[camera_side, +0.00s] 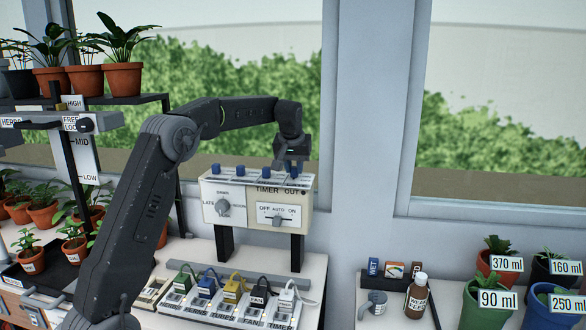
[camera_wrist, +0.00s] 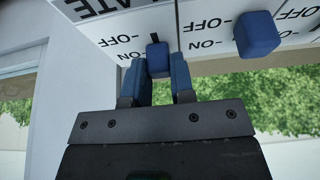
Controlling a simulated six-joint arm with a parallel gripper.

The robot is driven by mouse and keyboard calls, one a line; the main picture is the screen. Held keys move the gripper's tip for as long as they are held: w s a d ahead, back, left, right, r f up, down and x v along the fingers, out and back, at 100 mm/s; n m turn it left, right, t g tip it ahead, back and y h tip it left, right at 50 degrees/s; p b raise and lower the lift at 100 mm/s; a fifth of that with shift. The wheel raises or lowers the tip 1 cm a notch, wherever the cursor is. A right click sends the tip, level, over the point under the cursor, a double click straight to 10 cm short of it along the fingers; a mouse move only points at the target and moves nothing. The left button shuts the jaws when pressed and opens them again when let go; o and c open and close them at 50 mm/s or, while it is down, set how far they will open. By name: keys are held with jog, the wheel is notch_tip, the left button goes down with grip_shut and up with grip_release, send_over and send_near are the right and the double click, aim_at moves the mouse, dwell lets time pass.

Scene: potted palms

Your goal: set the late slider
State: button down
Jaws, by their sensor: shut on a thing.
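The timer box (camera_side: 249,200) stands on two dark legs, with blue slider knobs along its sloped top. My gripper (camera_side: 291,160) is at the right end of that row, over the rightmost slider. In the wrist view my gripper (camera_wrist: 157,82) has a blue finger on each side of the late slider's blue knob (camera_wrist: 158,60) and is shut on it. A partly cut-off upside-down label ending in "ATE" (camera_wrist: 97,6) is beside it. The knob appears near the ON mark, with a dark slot end showing above it. The fingers partly hide the panel.
A neighbouring blue knob (camera_wrist: 257,33) is close to the right finger in the wrist view. The box front has a dial (camera_side: 223,207) and an OFF-AUTO-ON switch (camera_side: 278,217). Below are several labelled switches with coloured plugs (camera_side: 232,291). Pots (camera_side: 490,300) and a brown bottle (camera_side: 416,297) stand at right.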

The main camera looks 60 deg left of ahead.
jog(key=shift+w+a+r, duration=0.1)
jog(key=shift+w+a, duration=0.4)
jog(key=c, duration=1)
grip_release()
jog(key=shift+o, duration=0.2)
jog(key=v, duration=1.3)
jog(key=shift+r, duration=0.3)
jog(key=shift+s+d, duration=0.15)
